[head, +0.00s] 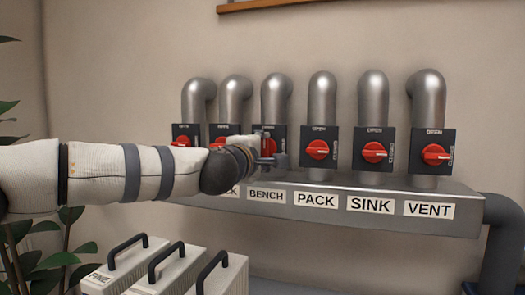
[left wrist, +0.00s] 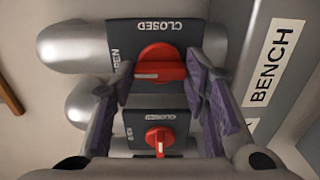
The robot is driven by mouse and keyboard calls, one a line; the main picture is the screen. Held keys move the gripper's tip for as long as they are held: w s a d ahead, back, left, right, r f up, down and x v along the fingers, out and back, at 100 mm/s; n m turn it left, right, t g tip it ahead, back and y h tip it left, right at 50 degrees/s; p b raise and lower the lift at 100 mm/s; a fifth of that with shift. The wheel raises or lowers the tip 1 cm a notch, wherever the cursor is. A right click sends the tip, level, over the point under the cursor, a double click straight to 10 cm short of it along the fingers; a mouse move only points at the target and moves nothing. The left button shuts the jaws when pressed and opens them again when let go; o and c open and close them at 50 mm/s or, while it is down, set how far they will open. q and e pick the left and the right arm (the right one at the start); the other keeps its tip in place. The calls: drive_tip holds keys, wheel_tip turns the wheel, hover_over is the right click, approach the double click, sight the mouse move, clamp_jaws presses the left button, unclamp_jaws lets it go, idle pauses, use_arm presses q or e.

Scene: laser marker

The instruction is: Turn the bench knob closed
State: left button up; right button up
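The bench knob (left wrist: 160,65) is a red dial on a dark plate beside the BENCH label (left wrist: 275,62). In the left wrist view its handle lies sideways, with its pale mark at the left end, on the side of the OPEN lettering. The CLOSED lettering is at the plate's top. My left gripper (left wrist: 163,95) is open, with its purple-padded fingers on either side of this knob, seemingly not touching it. In the head view my left gripper (head: 268,158) covers much of the bench plate (head: 276,132). My right gripper is not in view.
Another red knob (left wrist: 160,141) sits close by in the wrist view. The pack (head: 318,150), sink (head: 374,150) and vent (head: 435,154) knobs line up to the right on a grey duct (head: 400,190). Handled boxes (head: 165,270) stand below; a plant (head: 40,255) is at left.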

use_arm(q)
drive_tip(key=shift+r, duration=0.1)
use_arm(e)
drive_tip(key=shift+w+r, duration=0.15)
use_arm(q)
drive_tip(key=m, duration=0.1)
drive_tip(key=m+p, duration=0.1)
drive_tip(key=m, duration=0.1)
drive_tip(key=shift+s+r, duration=0.1)
drive_tip(key=shift+r, duration=0.15)
drive_tip(key=m+p, duration=0.1)
drive_tip(key=m, duration=0.3)
drive_tip(key=shift+f+m+p, duration=0.1)
drive_tip(key=shift+m+p, duration=0.2)
drive_tip(key=m, duration=0.5)
drive_tip(key=shift+p, duration=0.35)
drive_tip(key=m, duration=0.5)
drive_tip(key=shift+f, duration=0.15)
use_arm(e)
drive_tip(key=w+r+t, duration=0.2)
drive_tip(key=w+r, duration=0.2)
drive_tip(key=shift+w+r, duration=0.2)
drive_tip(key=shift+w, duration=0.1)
use_arm(q)
drive_tip(key=shift+m, duration=0.3)
drive_tip(key=o, duration=1.1)
drive_tip(key=shift+o, duration=0.2)
